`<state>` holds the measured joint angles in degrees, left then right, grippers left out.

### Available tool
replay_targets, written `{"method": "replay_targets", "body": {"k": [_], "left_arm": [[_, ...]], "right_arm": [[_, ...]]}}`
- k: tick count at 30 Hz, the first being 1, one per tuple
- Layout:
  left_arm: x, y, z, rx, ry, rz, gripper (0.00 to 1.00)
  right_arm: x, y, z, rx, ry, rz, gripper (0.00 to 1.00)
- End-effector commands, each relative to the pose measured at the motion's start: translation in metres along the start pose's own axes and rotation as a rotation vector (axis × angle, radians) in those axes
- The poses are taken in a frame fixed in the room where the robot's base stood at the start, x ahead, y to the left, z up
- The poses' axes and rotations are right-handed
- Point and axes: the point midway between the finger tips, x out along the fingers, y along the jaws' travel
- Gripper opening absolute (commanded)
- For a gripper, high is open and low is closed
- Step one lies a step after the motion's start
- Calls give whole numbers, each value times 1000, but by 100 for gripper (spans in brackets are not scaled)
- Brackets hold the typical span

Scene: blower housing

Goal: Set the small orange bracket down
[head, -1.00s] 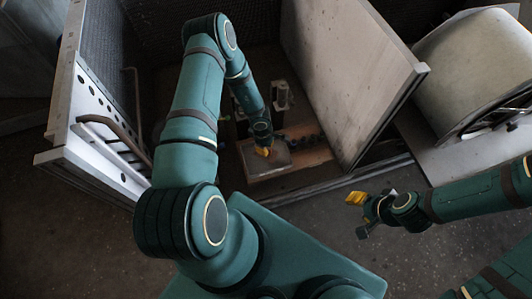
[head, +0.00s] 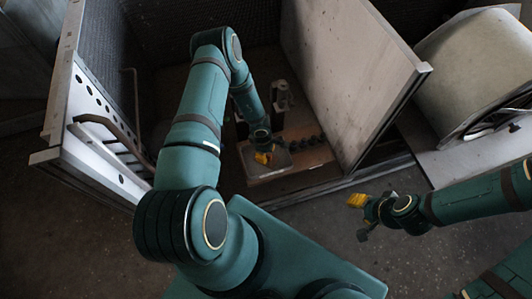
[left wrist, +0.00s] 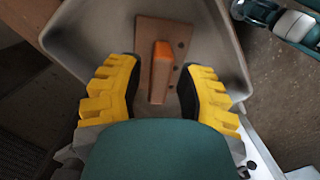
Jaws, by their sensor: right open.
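The small orange bracket (left wrist: 162,68) lies in a grey tray (left wrist: 80,37) in the left wrist view. Its flat brownish plate rests on the tray floor and its upright part has a bright orange end. My left gripper (left wrist: 158,92) is open, its yellow and black fingers on either side of the bracket with a gap to each. In the head view the left gripper (head: 263,157) is low over the tray (head: 284,163), and the bracket cannot be made out there. My right gripper (head: 357,200) is open and empty, outside the housing at the right.
The tray stands on a wooden board inside the housing, beside a row of dark round parts (head: 306,143) and a grey metal fitting (head: 281,95). A tall panel (head: 345,80) walls the right side, and a white perforated panel (head: 95,130) the left. A large drum (head: 480,70) stands far right.

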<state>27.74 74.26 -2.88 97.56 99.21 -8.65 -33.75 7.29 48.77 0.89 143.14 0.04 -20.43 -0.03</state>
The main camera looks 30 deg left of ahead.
Motion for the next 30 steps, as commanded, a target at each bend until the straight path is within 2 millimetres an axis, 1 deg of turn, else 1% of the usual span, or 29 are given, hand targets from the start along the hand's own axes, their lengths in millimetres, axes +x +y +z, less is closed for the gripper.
{"method": "replay_targets", "body": {"k": [5, 7, 11, 15, 21, 25, 30], "left_arm": [[-3, 0, 0, 0, 0, 0, 36], [-9, 0, 0, -1, 0, 1, 36], [-32, 1, 0, -1, -1, 3, 36], [-63, 1, 0, -3, -1, 2, 36], [-100, 0, 0, -2, 0, 1, 36], [-115, 0, 0, -1, -1, 1, 36], [-124, -1, 3, 20, 2, 0, 36]], "right_arm": [[-3, -1, 0, 0, -1, 0, 47], [-5, -2, 0, 0, -2, 0, 47], [-12, -4, 1, 1, -5, 0, 47], [-21, -8, 2, 1, -9, -1, 47], [-32, -12, 3, 2, -15, -1, 47], [-36, -14, 3, 3, -18, -1, 47], [-38, -14, 4, 3, -20, -1, 47]]}}
